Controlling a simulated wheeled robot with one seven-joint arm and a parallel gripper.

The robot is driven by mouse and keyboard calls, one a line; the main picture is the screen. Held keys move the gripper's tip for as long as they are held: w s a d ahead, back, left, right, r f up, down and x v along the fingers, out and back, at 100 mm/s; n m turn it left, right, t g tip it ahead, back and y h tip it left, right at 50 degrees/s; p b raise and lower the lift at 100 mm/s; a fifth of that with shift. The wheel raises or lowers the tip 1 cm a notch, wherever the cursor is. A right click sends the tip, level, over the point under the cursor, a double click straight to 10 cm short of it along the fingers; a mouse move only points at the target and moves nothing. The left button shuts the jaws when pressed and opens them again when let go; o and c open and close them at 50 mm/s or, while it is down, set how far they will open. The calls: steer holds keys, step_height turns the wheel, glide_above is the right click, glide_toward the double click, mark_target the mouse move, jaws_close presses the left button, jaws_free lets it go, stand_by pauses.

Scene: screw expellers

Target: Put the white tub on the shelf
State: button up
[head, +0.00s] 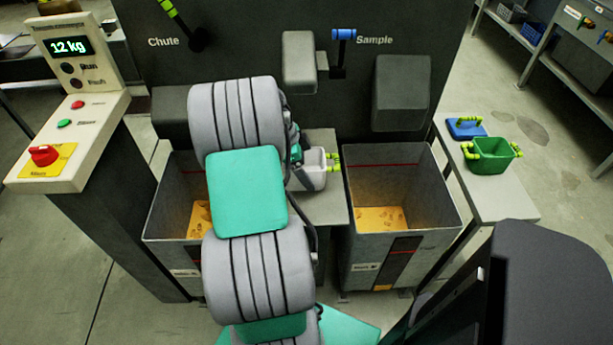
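The white tub (312,172), with yellow-green handles at its right side, stands on a grey ledge (322,204) between two grey bins, below the Sample spout. My arm covers the tub's left part. The end of my arm, with my gripper (296,153), shows only as a small dark and teal part at the tub's left edge. Its fingers are hidden, so I cannot tell whether they are open or touch the tub. Which surface is the shelf is not labelled; a light grey side bench (487,205) stands at the right.
On the bench are a green tub (492,155) and a blue lid-like item (467,128) with yellow-green handles. The left bin (172,225) and right bin (400,240) hold yellowish material. A control panel (68,135) reads 12 kg. The bench's front end is bare.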

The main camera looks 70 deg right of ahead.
step_height(320, 180, down, 3)
steer(key=shift+w+f, duration=0.1)
steer(key=o, duration=1.3)
steer(key=shift+f, duration=0.1)
steer(key=v, duration=1.2)
